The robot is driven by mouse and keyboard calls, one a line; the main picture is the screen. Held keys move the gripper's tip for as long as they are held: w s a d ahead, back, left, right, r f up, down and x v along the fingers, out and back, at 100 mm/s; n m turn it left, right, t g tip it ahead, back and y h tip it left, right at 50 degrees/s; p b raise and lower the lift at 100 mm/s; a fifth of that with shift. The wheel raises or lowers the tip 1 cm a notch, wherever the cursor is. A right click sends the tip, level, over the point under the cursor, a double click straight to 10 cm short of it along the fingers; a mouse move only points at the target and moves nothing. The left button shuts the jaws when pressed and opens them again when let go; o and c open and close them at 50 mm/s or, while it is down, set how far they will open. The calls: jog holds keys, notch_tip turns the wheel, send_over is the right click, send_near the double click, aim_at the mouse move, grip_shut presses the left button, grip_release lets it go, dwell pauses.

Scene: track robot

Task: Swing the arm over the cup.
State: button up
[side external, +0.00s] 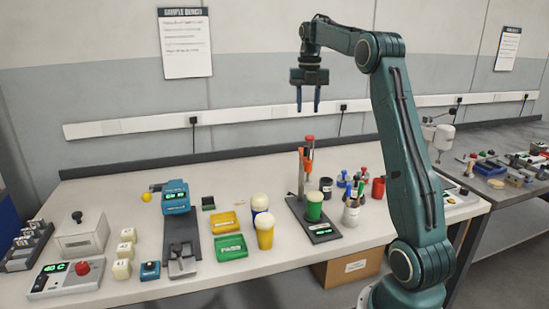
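My gripper (308,106) hangs in the air with its fingers pointing down. The two dark blue fingers are apart with nothing between them. Several cup-like things stand on the bench. A green one with a pale top (314,206) stands on a dark stand with an orange and red upright. A yellow one with a pale top (265,233) stands left of the stand, with a blue and white one (260,203) behind it. A plain red cup (378,188) stands to the right. In the picture my gripper is above the green one; its depth over the bench is hard to tell.
The orange upright (308,157) rises below my gripper. Bottles (351,213) and small colored items stand right of it. Yellow (223,222) and green (230,247) trays, a blue device (176,198) and a control box (67,276) are at left. The air around my gripper is free.

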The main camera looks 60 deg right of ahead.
aim_at(305, 154)
dwell(0.3)
jog(key=m, duration=3.6)
jog(key=shift+f, duration=0.1)
jog(key=shift+f, duration=0.1)
jog(key=shift+f, duration=6.8)
